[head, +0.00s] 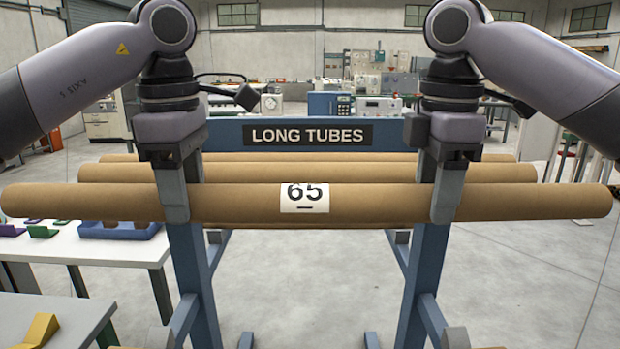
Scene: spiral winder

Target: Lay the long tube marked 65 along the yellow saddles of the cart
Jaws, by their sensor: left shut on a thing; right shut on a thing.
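The long brown tube marked 65 (380,203) lies level across the head view, its white label facing me. My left gripper (173,195) is shut on its left part, and my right gripper (446,195) is shut on its right part. The tube is in front of the blue rack (190,265) with the LONG TUBES sign (308,134). I cannot tell whether it still touches the rack. The rest of the cart is out of view.
More long tubes (500,172) lie behind on the rack. A white table (85,248) with coloured trays, one of them blue (120,230), stands at left. A nearer grey table (75,318) at lower left holds a yellow block (40,330). The floor at right (530,265) is clear.

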